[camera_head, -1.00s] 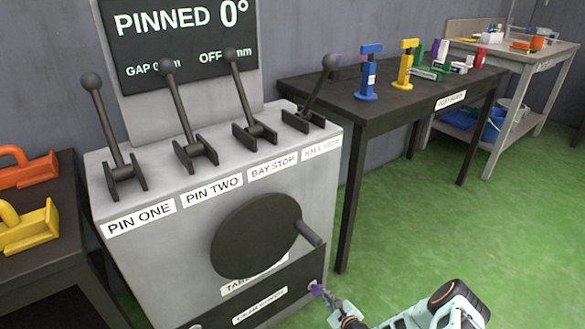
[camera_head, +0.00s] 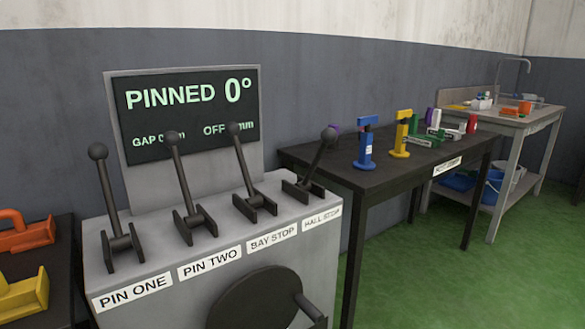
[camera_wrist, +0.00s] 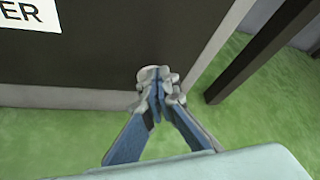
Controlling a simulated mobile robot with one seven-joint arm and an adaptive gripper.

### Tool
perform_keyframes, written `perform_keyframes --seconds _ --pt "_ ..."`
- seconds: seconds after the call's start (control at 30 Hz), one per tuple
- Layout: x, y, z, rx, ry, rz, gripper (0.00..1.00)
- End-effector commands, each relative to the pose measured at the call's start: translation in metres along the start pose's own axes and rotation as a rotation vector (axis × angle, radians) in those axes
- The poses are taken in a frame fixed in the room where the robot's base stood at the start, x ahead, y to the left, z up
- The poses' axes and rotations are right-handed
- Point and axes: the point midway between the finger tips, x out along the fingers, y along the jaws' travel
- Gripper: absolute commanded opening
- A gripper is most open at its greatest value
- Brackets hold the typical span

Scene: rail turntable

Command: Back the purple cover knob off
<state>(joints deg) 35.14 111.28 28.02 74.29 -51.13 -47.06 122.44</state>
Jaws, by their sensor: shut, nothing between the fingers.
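The purple cover knob does not show in either view now. In the wrist view, the dark front cover panel (camera_wrist: 100,55) fills the upper left, with part of a white label ending in "ER" (camera_wrist: 30,14). My gripper (camera_wrist: 156,80) is shut and empty in front of the panel's lower right corner. Whether it touches the panel I cannot tell. In the head view my gripper and the cover are below the picture.
The grey console carries several black levers (camera_head: 185,180), a display (camera_head: 185,115) reading PINNED 0° and a dark crank disc (camera_head: 255,298). A black table (camera_head: 375,180) with blue and yellow tools stands right. Green floor (camera_head: 440,270) is clear.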

Motion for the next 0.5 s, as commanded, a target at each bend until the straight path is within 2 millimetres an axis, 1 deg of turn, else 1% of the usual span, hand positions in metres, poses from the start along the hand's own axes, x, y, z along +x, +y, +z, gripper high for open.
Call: perform_keyframes --seconds 0.5 --pt "0.0027 0.0028 -0.0046 -0.001 0.0 0.001 0.0"
